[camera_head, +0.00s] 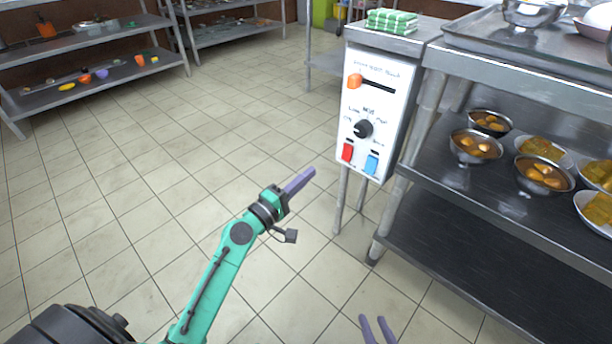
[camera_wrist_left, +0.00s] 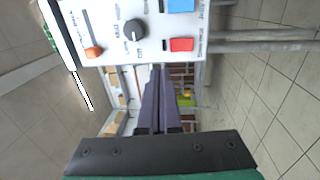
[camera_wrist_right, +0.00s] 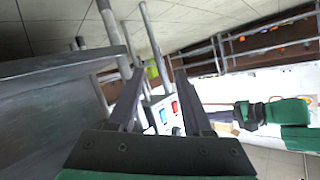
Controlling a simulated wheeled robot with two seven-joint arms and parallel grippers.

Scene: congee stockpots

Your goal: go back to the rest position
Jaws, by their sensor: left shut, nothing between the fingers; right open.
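My left gripper (camera_head: 300,182) is on the green arm from the lower left. It is shut and empty, in the air left of the white control panel (camera_head: 378,112). Its purple fingers also show shut in the left wrist view (camera_wrist_left: 160,82). My right gripper (camera_head: 377,330) shows only its fingertips at the bottom edge of the head view. Its fingers are apart with nothing between them, also in the right wrist view (camera_wrist_right: 158,85). The panel carries an orange slider knob (camera_head: 354,81), a black dial (camera_head: 363,128), a red switch (camera_head: 347,152) and a blue switch (camera_head: 372,163).
A metal shelf (camera_head: 470,190) at the right holds several bowls and plates of food. A green-striped cloth (camera_head: 391,21) lies on top of the panel stand. Shelves (camera_head: 95,78) stand at the back left. The tiled floor (camera_head: 130,190) between is clear.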

